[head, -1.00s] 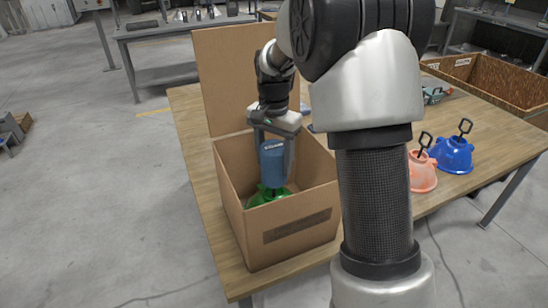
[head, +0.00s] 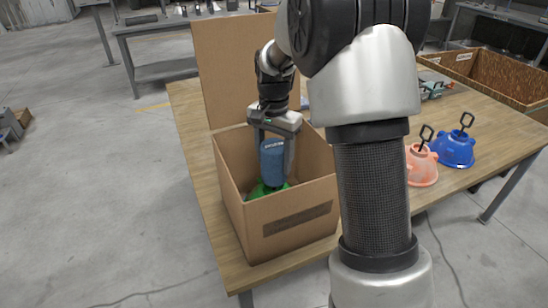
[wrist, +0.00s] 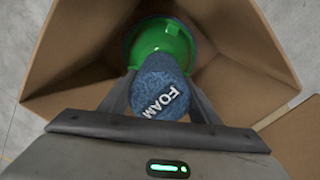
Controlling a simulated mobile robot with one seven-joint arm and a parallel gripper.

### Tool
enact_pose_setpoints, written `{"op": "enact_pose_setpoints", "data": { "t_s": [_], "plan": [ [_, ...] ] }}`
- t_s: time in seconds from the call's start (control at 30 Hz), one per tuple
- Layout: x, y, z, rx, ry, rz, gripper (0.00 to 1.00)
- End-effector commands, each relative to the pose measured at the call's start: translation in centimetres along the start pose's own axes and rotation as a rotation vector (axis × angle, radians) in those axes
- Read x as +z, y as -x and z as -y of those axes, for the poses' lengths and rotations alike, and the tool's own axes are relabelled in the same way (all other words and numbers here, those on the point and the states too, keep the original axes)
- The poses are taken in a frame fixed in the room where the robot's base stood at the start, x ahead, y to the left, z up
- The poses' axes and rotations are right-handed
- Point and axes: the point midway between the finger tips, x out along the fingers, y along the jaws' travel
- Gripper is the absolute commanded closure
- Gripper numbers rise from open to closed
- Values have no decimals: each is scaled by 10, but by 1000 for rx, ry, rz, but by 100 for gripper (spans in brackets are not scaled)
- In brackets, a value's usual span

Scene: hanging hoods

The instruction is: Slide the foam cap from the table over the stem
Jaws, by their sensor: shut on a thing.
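The blue foam cap (head: 272,167) is held between the two fingers of my gripper (head: 274,153), inside the open cardboard box. In the wrist view the cap (wrist: 162,88) shows its "FOAM" label, with one finger at each side. The green hood (head: 262,190) sits at the bottom of the box, directly below the cap; its green bowl also shows in the wrist view (wrist: 160,38). The cap's lower end is at or close to the hood's top. The stem is hidden; the cap appears to be around it, but I cannot see inside.
The cardboard box (head: 288,222) has walls close around my gripper and a raised flap (head: 232,70) behind. An orange hood (head: 421,165) and a blue hood (head: 455,150) with black handles stand at right on the wooden table (head: 192,150). A wooden crate (head: 490,75) is farther back.

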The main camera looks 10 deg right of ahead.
Motion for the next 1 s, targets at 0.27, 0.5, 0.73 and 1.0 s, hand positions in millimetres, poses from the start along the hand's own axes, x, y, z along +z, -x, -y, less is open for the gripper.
{"op": "enact_pose_setpoints", "data": {
  "t_s": [0.27,0.5,0.73,1.0],
  "plan": [
    [0,-11,0,1,0,1,53],
    [0,-20,0,1,0,1,53],
    [0,-24,0,0,0,0,53],
    [0,-24,0,0,0,0,22]
  ]
}}
